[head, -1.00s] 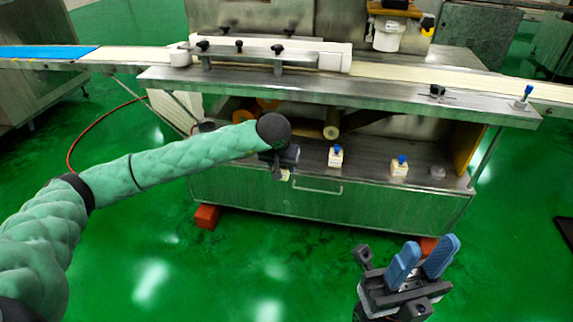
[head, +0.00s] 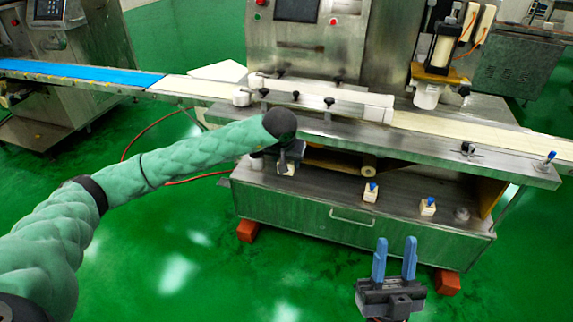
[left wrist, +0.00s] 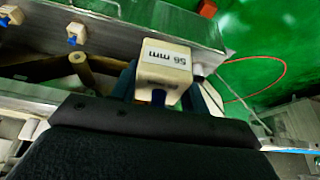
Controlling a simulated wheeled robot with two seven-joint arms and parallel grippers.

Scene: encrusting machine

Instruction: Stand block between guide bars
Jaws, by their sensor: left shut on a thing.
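My left gripper (head: 289,157) is shut on a cream block (left wrist: 165,62) marked "56 mm". In the head view the block is mostly hidden by the gripper, near the left end of the machine's lower shelf; I cannot tell whether it touches anything below. In the left wrist view it sits between the fingers. The long white guide bars (head: 345,101) lie along the belt above and behind the left gripper, with black clamp knobs along them. The gap between them is hard to see. My right gripper (head: 394,258) is open and empty, in front of the machine, its blue fingers pointing up.
Two cream blocks with blue tops, one (head: 370,193) nearer and one (head: 428,207) further right, stand on the lower shelf (head: 400,212). A metal ledge (head: 420,156) runs before the cream belt (head: 455,130). A white cylinder unit (head: 428,95) hangs over the belt at right.

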